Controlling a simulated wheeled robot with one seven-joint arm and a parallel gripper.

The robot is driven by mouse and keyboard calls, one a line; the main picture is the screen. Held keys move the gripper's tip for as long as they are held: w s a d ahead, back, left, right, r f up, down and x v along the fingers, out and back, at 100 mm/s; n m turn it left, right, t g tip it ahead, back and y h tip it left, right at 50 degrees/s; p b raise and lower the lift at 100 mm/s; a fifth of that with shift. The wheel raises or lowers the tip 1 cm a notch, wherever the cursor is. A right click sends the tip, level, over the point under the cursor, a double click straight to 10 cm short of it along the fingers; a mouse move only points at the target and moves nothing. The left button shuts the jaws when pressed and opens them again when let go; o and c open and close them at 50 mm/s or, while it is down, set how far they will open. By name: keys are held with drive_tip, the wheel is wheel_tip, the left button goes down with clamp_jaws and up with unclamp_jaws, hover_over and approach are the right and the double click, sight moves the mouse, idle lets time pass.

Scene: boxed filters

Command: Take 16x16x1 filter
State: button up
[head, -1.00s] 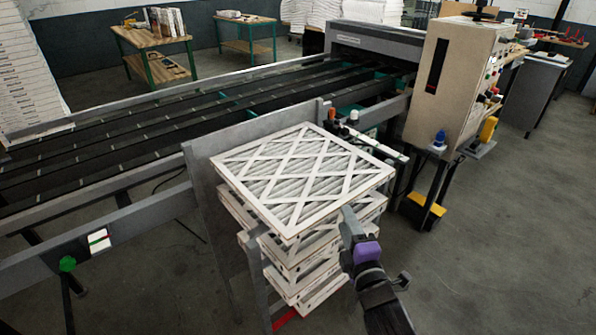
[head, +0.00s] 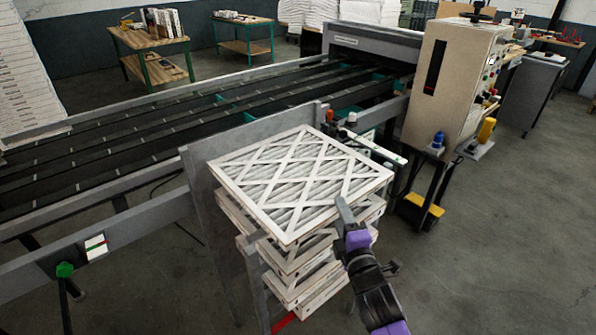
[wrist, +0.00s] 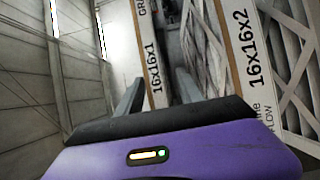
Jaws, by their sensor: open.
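The 16x16x1 filter (head: 300,180) is the top one of a stack, with a white lattice over pleated grey media. In the sideways-tilted wrist view its white edge (wrist: 150,45) carries the print "16x16x1". My gripper (head: 344,214) is at its near right edge. In the wrist view my open gripper (wrist: 158,90) has one finger on each side of that edge, the right-hand finger by the gap to the filter below. Contact cannot be told. The 16x16x2 filter (wrist: 247,50) lies beneath, on the right in the wrist view.
More white-framed filters (head: 300,275) are stacked below, against a grey plate (head: 208,205). A conveyor (head: 130,150) runs behind. A beige control cabinet (head: 450,85) stands at right. The floor at the right front is clear.

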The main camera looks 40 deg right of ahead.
sight(333, 197)
drive_tip(key=x, duration=0.5)
drive_tip(key=shift+w+a+r+p, duration=0.15)
drive_tip(key=shift+a+p, duration=0.05)
drive_tip(key=shift+p, duration=0.2)
clamp_jaws()
